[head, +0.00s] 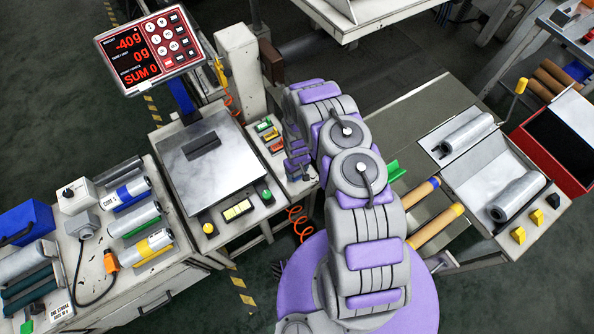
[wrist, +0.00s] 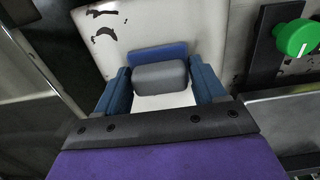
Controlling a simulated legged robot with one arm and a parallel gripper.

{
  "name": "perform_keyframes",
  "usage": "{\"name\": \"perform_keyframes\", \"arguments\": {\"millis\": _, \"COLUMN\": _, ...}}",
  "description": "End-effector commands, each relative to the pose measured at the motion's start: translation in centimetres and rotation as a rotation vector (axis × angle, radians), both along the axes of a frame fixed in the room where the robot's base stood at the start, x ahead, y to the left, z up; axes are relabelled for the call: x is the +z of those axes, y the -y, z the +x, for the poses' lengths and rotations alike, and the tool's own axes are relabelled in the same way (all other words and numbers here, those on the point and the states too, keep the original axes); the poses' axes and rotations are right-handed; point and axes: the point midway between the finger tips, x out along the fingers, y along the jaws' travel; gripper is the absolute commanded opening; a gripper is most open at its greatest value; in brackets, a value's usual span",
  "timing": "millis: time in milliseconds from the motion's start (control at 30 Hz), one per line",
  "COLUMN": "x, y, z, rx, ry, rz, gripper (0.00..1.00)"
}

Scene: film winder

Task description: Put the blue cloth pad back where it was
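The blue cloth pad (wrist: 158,52) shows in the wrist view as a blue strip along the far side of a rounded grey block (wrist: 161,77), which looks like its grip. My gripper (wrist: 161,82) has one dark blue finger at each side of the grey block. The fingers seem to meet its sides. The pad is over or on a pale worn panel (wrist: 190,25); I cannot tell whether it touches. In the head view my gripper (head: 297,168) is low at the right edge of the scale bench, and the pad is hidden there.
Small coloured blocks (head: 267,133) sit close by. A green knob (wrist: 297,38) stands right in the wrist view. The display (head: 152,48) rises behind. Film rolls (head: 130,193) lie on the left cabinet.

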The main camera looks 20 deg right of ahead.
Motion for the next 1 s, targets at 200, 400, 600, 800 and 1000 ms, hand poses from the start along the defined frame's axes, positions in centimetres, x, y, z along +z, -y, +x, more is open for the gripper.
{"name": "perform_keyframes", "arguments": {"millis": 200, "x": 0.0, "y": 0.0, "z": 0.0, "rx": 0.0, "ry": 0.0, "rz": 0.0, "gripper": 0.91}}
{"name": "perform_keyframes", "arguments": {"millis": 400, "x": 0.0, "y": 0.0, "z": 0.0, "rx": 0.0, "ry": 0.0, "rz": 0.0, "gripper": 0.94}}
{"name": "perform_keyframes", "arguments": {"millis": 600, "x": 1.0, "y": 0.0, "z": 0.1, "rx": 0.001, "ry": 0.002, "rz": 0.0, "gripper": 0.94}}
{"name": "perform_keyframes", "arguments": {"millis": 800, "x": 4.6, "y": 0.0, "z": 0.0, "rx": 0.0, "ry": -0.001, "rz": -0.001, "gripper": 0.94}}
{"name": "perform_keyframes", "arguments": {"millis": 1000, "x": 8.7, "y": 0.0, "z": 0.1, "rx": -0.001, "ry": 0.002, "rz": 0.0, "gripper": 0.94}}
